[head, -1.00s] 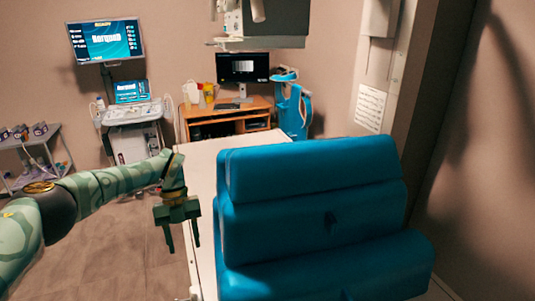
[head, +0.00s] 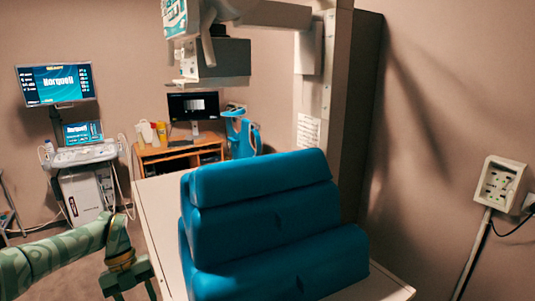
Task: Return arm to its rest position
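My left arm comes in at the lower left with a green patterned sleeve. My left gripper (head: 133,291) hangs downward near the bottom edge, left of the white table (head: 158,222). Its two fingers stand apart with nothing seen between them, and the tips are at or past the frame's edge. It is apart from the stacked blue cushions (head: 262,222) on the table. My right arm and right gripper are not in view.
A wooden desk (head: 180,155) with a screen is behind the table. Scanner equipment (head: 225,60) hangs above.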

